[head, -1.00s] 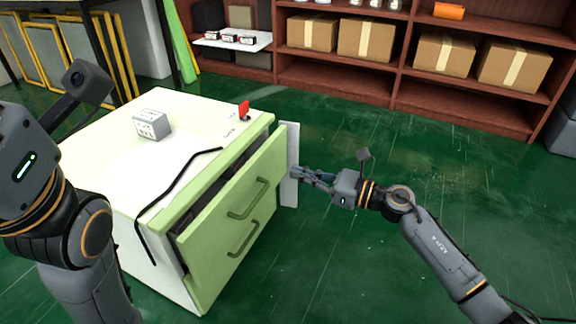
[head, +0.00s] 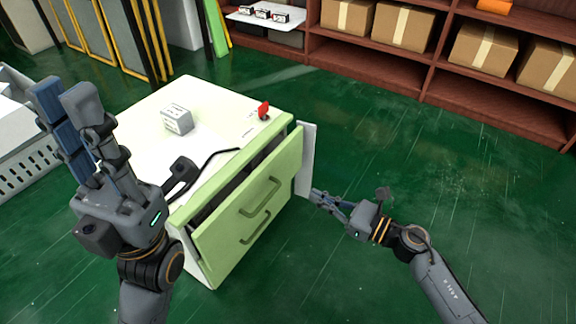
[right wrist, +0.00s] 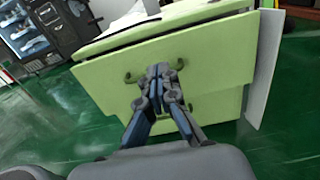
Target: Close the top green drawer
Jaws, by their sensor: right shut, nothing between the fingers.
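The white cabinet (head: 150,112) has pale green drawer fronts with green handles (head: 262,195). The top green drawer (head: 230,215) is pulled out, with a dark gap behind its front. In the right wrist view its front (right wrist: 215,65) overhangs a lower green front (right wrist: 218,105). My right gripper (head: 320,198) is shut and empty, to the right of the cabinet in the head view. In the right wrist view its fingertips (right wrist: 160,72) overlap the drawer front; contact is unclear. My left gripper (head: 65,95) is raised left of the cabinet, fingers up; its opening is unclear.
A small grey-white box (head: 177,120), a red item (head: 263,109) and a black cable lie on the cabinet top. A white panel (head: 305,160) stands at its right side. A grey crate (head: 25,160) is at left, shelves with cartons (head: 402,27) behind. Green floor is clear at right.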

